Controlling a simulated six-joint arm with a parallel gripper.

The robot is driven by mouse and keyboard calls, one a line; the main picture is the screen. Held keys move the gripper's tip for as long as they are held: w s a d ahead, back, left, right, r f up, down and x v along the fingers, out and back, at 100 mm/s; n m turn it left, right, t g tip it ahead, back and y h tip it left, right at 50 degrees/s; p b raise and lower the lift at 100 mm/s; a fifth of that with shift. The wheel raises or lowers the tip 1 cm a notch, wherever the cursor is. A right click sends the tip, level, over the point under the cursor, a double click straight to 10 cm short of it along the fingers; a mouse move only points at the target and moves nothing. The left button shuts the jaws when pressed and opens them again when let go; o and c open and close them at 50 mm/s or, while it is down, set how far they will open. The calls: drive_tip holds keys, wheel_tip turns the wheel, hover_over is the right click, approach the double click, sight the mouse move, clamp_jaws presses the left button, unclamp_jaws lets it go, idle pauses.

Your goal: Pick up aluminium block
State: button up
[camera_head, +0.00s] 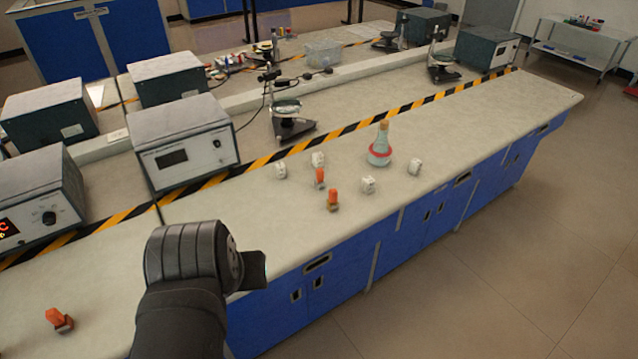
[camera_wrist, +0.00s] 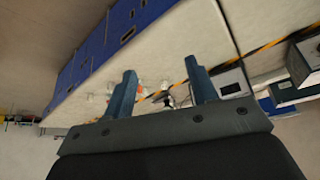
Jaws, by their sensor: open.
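Several small pale, whitish-grey blocks lie on the bench in the head view: one at the left (camera_head: 281,170), one at the back (camera_head: 318,160), one nearer the front edge (camera_head: 368,185) and one to the right of the flask (camera_head: 415,167). I cannot tell which is the aluminium block. In the wrist view, my gripper (camera_wrist: 160,66) has its two blue-grey fingers spread wide, with nothing held between them. The small bench objects look tiny and distant beyond the fingers. In the head view my arm is at the lower left, well apart from the blocks.
Two orange-topped pieces (camera_head: 320,178) (camera_head: 333,199) stand among the blocks; another (camera_head: 58,320) is at the lower left. A flask with a red band (camera_head: 379,150) stands close by. Instrument boxes (camera_head: 182,143) and a striped tape line (camera_head: 350,128) lie behind. The bench's right part is clear.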

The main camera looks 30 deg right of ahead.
drive_tip(key=w+d+r+m+g, duration=0.1)
drive_tip(key=w+d+r+m, duration=0.2)
drive_tip(key=w+d+r, duration=0.3)
drive_tip(key=w+d+r+m+g+h, duration=0.1)
drive_tip(key=w+d+r+m+g, duration=0.15)
drive_tip(key=w+d+m, duration=0.75)
drive_tip(key=m+g+h, duration=0.1)
drive_tip(key=m+g, duration=0.1)
hover_over(317, 174)
drive_tip(key=w+a, duration=0.1)
drive_tip(key=a, duration=0.5)
wheel_tip(317, 174, down, 18)
drive_tip(key=x, duration=1)
drive_tip(key=shift+s+d+f, duration=0.1)
drive_tip(key=shift+d+f, duration=0.15)
drive_tip(key=shift+d, duration=0.05)
drive_tip(key=shift+d+x, duration=0.2)
drive_tip(key=shift+x, duration=2.95)
drive_tip(key=shift+r, duration=0.1)
drive_tip(key=c, duration=1.1)
drive_tip(key=shift+r, duration=0.1)
